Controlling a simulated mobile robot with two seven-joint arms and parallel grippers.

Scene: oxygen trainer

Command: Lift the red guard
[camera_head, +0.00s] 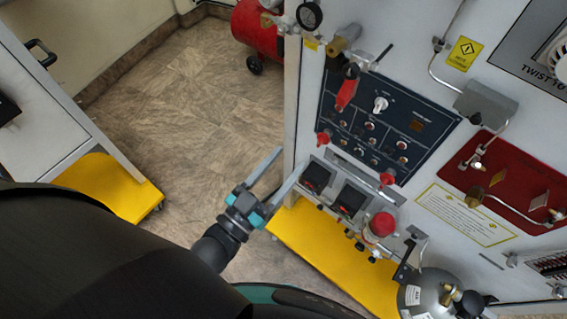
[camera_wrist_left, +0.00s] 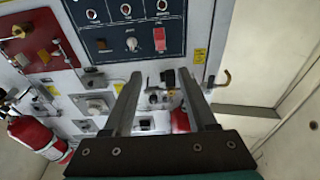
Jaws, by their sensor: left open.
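The red guard (camera_head: 346,93) is a small red cover on the dark blue control panel (camera_head: 419,101), near the panel's upper left in the head view. In the left wrist view the red guard (camera_wrist_left: 159,38) shows above the fingertips, beside a round knob (camera_wrist_left: 131,43). My left gripper (camera_head: 294,155) is open and empty, with its two grey fingers spread. In the head view it appears left of the panel and below the guard, apart from it. The left gripper (camera_wrist_left: 160,78) also shows in the wrist view. My right gripper is not in view.
The white cabinet carries a red mushroom button (camera_head: 382,224), small red knobs (camera_head: 386,179), a red plate (camera_head: 507,178) and projecting pipe fittings. A yellow base (camera_head: 325,257) juts out below. A red tank (camera_head: 255,27) stands behind. Open floor (camera_head: 180,110) lies left of the cabinet.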

